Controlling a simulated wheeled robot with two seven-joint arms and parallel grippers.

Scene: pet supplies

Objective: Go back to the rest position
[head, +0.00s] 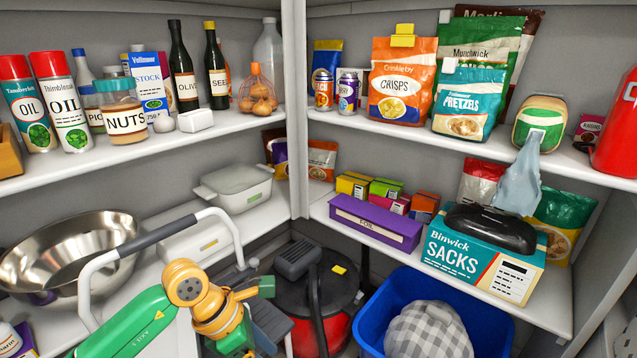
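My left arm (190,290), green with orange joints, comes in from the lower left. It is folded in front of the stepladder (152,238). Its wrist end is near the bottom, left of the middle. I cannot make out its fingertips against the dark grey parts behind it, and I see nothing clearly held. My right arm and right gripper are not in view.
Shelves meet in a corner, with bottles and a nuts jar (122,112) at left and snack bags (403,80) at right. A metal bowl (70,250), a sacks box (483,250), a red-and-black vacuum (335,290) and a blue bin (385,300) stand lower.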

